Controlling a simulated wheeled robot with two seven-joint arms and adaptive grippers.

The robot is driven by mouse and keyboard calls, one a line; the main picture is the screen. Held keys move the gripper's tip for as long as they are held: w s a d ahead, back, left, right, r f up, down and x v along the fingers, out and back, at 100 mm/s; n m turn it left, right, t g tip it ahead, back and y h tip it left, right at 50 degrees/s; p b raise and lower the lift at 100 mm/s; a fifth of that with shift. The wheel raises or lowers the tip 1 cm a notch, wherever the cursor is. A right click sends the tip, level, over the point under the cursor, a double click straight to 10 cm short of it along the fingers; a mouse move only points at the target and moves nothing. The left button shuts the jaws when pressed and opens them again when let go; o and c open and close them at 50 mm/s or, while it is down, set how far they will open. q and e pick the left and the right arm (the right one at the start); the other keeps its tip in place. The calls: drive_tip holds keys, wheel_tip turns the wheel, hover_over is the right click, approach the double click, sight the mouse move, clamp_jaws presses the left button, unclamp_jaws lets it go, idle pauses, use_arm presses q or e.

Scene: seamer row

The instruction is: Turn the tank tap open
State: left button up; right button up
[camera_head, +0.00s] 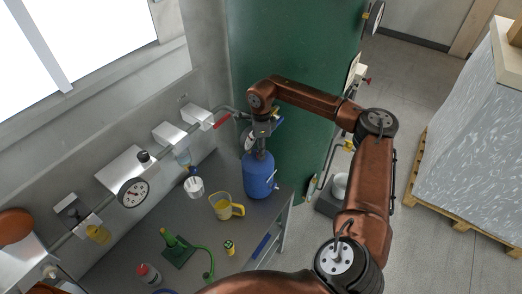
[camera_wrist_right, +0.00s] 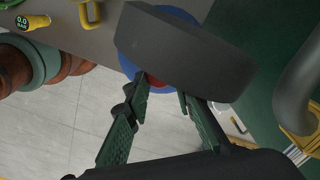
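The large green tank-like body (camera_head: 300,60) stands behind the bench, with fittings on its right side. A red lever (camera_head: 222,121) shows on the wall pipe; I cannot tell whether it is the tank tap. My right gripper (camera_head: 261,140) points down over the blue container (camera_head: 259,178), at its top. In the right wrist view its green fingers (camera_wrist_right: 162,88) are apart, with the blue container (camera_wrist_right: 128,62) and a small red part beyond the tips. A dark grey block (camera_wrist_right: 185,52) hides much there. No held object shows. My left gripper is out of view.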

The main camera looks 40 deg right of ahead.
drive_tip(key=c, duration=0.3)
clamp_jaws()
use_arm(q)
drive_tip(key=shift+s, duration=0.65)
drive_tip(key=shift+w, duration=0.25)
use_arm(e)
drive_tip(key=shift+m, duration=0.9)
drive_tip(key=m+p, duration=0.1)
drive_tip(key=m, duration=0.5)
drive_tip(key=shift+a+r, duration=0.1)
drive_tip(key=m+p, duration=0.1)
drive_tip(key=m, duration=0.4)
drive_tip(key=shift+m, duration=0.3)
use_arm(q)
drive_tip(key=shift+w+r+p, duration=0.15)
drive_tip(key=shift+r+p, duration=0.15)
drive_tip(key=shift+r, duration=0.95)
use_arm(e)
drive_tip(key=shift+m, duration=2.3)
